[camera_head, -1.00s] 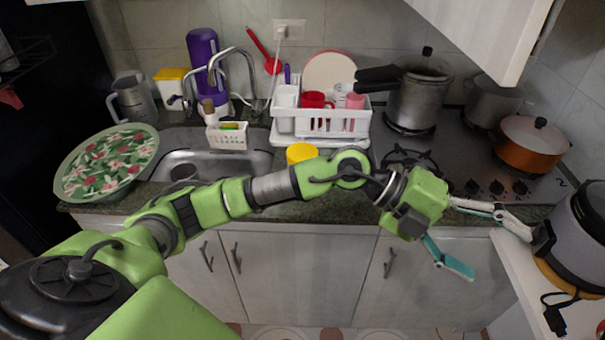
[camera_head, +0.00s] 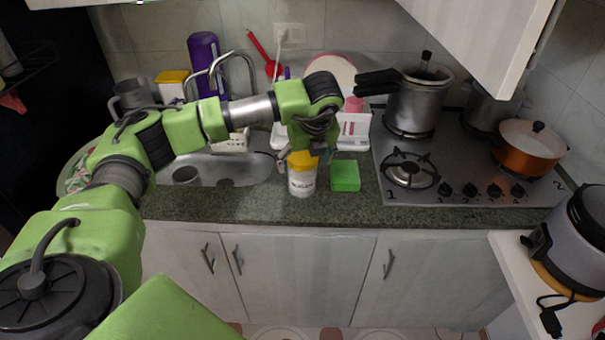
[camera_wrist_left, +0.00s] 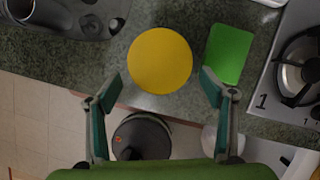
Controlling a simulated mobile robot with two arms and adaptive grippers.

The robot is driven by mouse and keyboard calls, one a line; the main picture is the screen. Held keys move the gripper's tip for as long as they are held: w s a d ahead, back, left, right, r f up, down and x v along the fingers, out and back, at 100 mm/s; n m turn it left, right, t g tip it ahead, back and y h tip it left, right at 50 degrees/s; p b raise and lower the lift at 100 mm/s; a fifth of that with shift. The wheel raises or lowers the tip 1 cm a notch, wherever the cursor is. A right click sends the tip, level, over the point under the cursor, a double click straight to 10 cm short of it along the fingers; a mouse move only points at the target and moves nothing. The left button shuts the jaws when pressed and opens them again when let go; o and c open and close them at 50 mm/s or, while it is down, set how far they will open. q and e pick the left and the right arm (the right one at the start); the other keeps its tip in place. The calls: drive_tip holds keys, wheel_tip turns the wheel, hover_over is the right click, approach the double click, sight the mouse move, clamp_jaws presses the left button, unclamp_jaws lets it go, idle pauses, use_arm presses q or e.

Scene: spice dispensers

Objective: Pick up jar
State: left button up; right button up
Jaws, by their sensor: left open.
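The jar (camera_head: 302,180) is white with a yellow lid and stands upright on the dark green counter, just right of the sink. In the left wrist view, its round yellow lid (camera_wrist_left: 160,60) shows from above. My left gripper (camera_wrist_left: 161,88) is open and points down over the counter. In that view the lid lies between and a little beyond its two fingertips, with no clear contact. In the head view my wrist hides most of the fingers, just above and behind the lid. My right gripper is not in view.
A green box (camera_head: 345,176) stands close to the right of the jar. The sink (camera_head: 235,170) is to the left, and the stove (camera_head: 460,190) with pots is to the right. A white dish rack (camera_head: 355,130) stands behind. The counter's front strip is clear.

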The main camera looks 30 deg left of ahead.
sight(301, 185)
use_arm(q)
drive_tip(key=shift+x, duration=1.25)
drive_tip(key=shift+f+p, duration=0.25)
drive_tip(key=shift+p, duration=0.3)
drive_tip(key=p+x, duration=0.2)
drive_tip(key=x, duration=0.1)
drive_tip(key=shift+w+f, duration=0.15)
drive_tip(key=shift+f, duration=0.15)
drive_tip(key=shift+w+a+f, duration=0.15)
drive_tip(key=shift+a+f, duration=0.05)
drive_tip(key=shift+f, duration=0.3)
drive_tip(key=c, duration=1.8)
drive_tip(key=shift+r, duration=0.1)
